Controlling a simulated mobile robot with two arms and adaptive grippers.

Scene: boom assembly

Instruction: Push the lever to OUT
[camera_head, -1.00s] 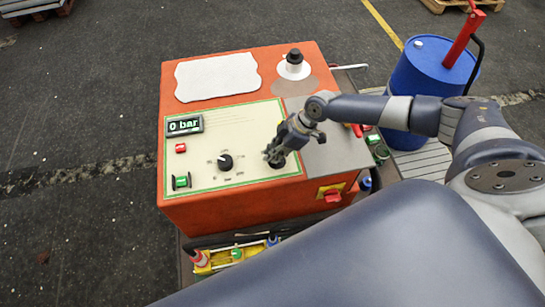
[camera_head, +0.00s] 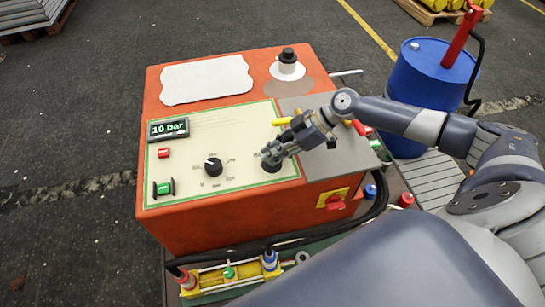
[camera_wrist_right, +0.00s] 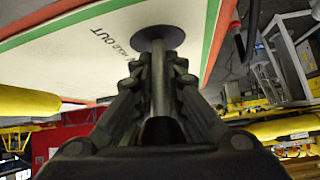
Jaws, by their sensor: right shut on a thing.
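The lever (camera_wrist_right: 158,88) is a slim grey rod standing up from a round dark base on the cream control panel (camera_head: 222,125). The word OUT is printed on the panel beside that base in the right wrist view. My right gripper (camera_head: 272,153) is shut around the rod, and its fingers (camera_wrist_right: 157,66) lie on both sides of it. In the head view the fingers hide most of the lever, and only its dark base (camera_head: 271,166) shows below them. The display (camera_head: 168,128) reads 10 bar. My left gripper is not in view.
A blue barrel (camera_head: 430,85) stands at the right. A red switch (camera_head: 334,202) is on the front.

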